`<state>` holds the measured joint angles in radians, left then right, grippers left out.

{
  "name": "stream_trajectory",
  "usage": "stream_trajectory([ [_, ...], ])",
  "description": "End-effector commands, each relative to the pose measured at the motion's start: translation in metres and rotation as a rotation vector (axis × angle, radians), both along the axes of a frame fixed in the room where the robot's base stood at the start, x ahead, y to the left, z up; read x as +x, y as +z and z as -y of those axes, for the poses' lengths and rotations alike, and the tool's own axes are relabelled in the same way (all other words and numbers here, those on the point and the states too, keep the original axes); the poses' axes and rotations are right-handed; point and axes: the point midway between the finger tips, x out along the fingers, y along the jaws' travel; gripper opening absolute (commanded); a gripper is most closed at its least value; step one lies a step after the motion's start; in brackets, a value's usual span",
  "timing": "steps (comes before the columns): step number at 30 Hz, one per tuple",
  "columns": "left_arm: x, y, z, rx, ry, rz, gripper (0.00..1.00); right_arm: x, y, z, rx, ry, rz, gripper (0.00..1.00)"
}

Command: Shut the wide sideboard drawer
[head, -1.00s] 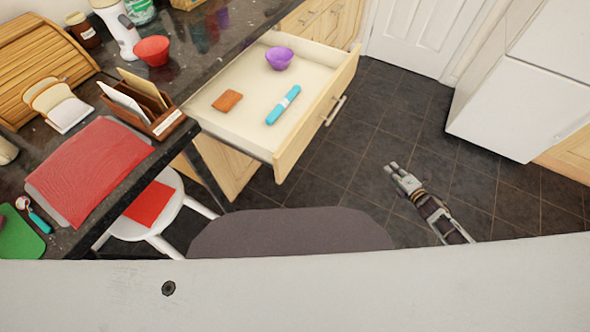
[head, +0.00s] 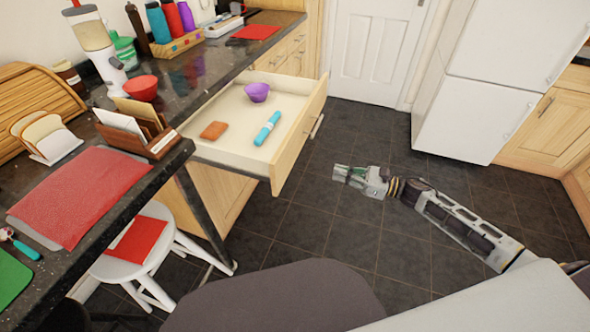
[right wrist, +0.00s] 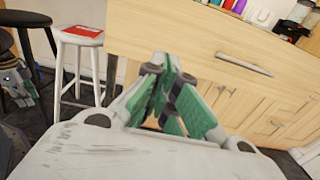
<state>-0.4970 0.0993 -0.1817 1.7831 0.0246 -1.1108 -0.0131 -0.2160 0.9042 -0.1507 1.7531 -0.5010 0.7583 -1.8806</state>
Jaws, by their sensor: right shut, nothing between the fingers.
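The wide sideboard drawer (head: 224,151) stands pulled out from under the dark counter in the head view. It holds a purple bowl (head: 257,92), a brown item (head: 214,130) and a blue rolled item (head: 267,128). Its bar handle (head: 316,126) is on the wooden front, which also fills the upper right wrist view (right wrist: 190,40). My right gripper (head: 340,173) is shut and empty, out in front of the drawer and apart from it. Its green-padded fingers show in the right wrist view (right wrist: 168,75). My left gripper (right wrist: 15,82) appears only partly at that view's left edge.
A white stool (head: 135,262) with a red cloth stands beside the drawer, under the counter. The counter (head: 188,100) holds a red mat, a letter rack and several bottles. Dark tiled floor (head: 330,225) is open in front of the drawer. A white fridge (head: 470,110) stands at right.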

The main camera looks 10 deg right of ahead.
Motion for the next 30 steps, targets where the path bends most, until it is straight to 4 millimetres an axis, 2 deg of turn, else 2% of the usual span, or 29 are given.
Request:
stream_trajectory([
  [17,0.0,0.001,0.0,-0.001,0.0,0.0,0.34,0.002,0.001,-0.003,-0.002,0.002,0.005,0.0],
  [30,0.0,0.006,0.001,0.0,-0.001,-0.007,0.34,0.018,0.001,-0.027,-0.001,0.002,0.005,0.0],
])
